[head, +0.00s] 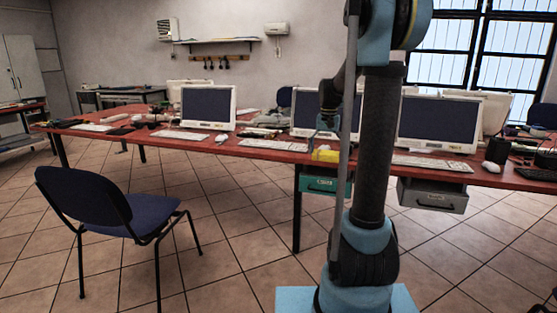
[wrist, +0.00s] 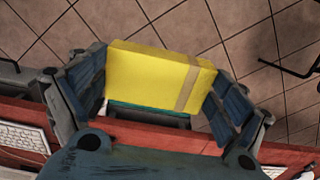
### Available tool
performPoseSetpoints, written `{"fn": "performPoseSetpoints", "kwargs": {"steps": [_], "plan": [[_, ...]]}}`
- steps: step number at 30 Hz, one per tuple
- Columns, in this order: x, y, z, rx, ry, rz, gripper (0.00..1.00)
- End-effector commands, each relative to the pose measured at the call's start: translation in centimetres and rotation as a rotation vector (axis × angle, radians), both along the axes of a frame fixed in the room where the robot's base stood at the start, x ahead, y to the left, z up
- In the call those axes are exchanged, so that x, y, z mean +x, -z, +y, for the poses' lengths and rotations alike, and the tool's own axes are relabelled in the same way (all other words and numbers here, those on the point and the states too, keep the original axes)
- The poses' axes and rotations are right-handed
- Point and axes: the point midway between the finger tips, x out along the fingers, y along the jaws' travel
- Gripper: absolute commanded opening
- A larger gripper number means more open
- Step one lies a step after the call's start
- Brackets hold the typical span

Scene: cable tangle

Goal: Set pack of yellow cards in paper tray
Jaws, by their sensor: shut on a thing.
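The pack of yellow cards (wrist: 145,80), a yellow block with a tan band near its right end, is held between the two fingers of my gripper (wrist: 160,82) in the wrist view. In the head view the pack (head: 326,156) shows as a small yellow shape at the table's front edge, below my gripper (head: 327,132) and partly behind my arm. It appears above a teal drawer-like box (head: 322,184) under the tabletop; the gap cannot be told. A teal rim (wrist: 150,108) shows behind the pack in the wrist view. I cannot tell for sure which thing is the paper tray.
The long red table (head: 270,149) carries monitors, keyboards (head: 182,134) and clutter. A grey drawer (head: 433,196) hangs under it at right. A blue chair (head: 110,213) stands at left on open tiled floor.

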Motion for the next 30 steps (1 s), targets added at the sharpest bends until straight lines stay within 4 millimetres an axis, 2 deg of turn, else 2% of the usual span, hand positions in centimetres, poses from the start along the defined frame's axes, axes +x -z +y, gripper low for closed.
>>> {"fn": "performPoseSetpoints", "kwargs": {"steps": [2, 7, 14, 20, 30], "plan": [[0.0, 0.0, -0.1, 0.0, 0.001, 0.0, 0.61], [1.6, 2.4, 0.0, 0.0, -0.021, 0.004, 0.61], [2.8, 5.4, 0.1, 0.0, -0.057, 0.001, 0.61], [4.4, 9.8, 0.2, 0.0, -0.104, 0.0, 0.61], [6.4, 18.8, 0.1, 0.0, -0.196, 0.0, 0.61]]}}
